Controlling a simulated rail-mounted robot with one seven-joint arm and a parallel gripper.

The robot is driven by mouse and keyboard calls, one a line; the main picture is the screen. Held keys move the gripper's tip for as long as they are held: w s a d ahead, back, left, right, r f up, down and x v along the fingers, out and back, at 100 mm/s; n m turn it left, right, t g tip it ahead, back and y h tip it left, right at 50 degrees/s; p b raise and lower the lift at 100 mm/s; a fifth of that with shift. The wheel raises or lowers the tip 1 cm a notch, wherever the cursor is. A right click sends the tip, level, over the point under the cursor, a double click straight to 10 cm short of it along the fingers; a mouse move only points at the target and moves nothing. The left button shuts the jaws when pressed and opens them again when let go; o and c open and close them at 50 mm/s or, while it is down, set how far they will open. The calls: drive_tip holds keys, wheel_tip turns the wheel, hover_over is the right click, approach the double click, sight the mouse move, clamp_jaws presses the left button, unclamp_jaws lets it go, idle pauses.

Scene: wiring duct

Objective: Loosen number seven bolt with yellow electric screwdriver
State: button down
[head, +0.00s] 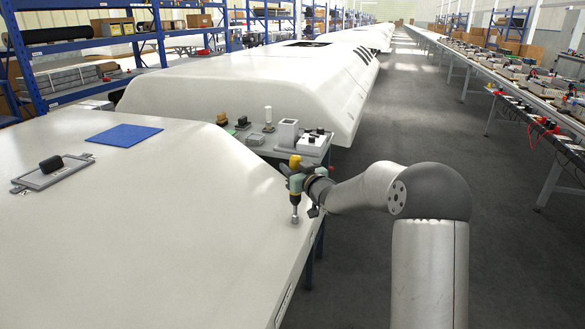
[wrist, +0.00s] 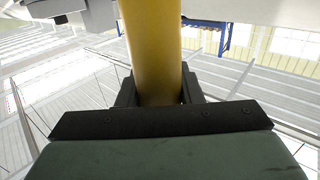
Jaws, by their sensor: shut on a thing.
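My gripper (head: 298,181) is shut on the yellow electric screwdriver (head: 295,171) and holds it upright, tip down. The screwdriver's grey lower end (head: 295,213) is at or just above the white duct surface (head: 160,240), close to its right edge; I cannot tell whether it touches. In the wrist view, the yellow body (wrist: 152,50) stands between the dark jaws (wrist: 155,95). No bolt and no number can be made out; the spot under the tip is hidden.
A grey side table (head: 255,149) with small devices and boxes stands just beyond the screwdriver. A blue mat (head: 125,135) and a grey plate with a black handle (head: 52,170) lie on the white surface at left. The floor aisle (head: 420,110) at right is clear.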

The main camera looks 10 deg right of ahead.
drive_tip(key=shift+s+f+b, duration=0.1)
drive_tip(key=shift+f+b, duration=0.3)
drive_tip(key=shift+f, duration=0.2)
idle(1.0)
drive_tip(key=shift+r, duration=0.15)
idle(0.8)
drive_tip(key=shift+r+p, duration=1.95)
drive_tip(key=shift+r, duration=1.4)
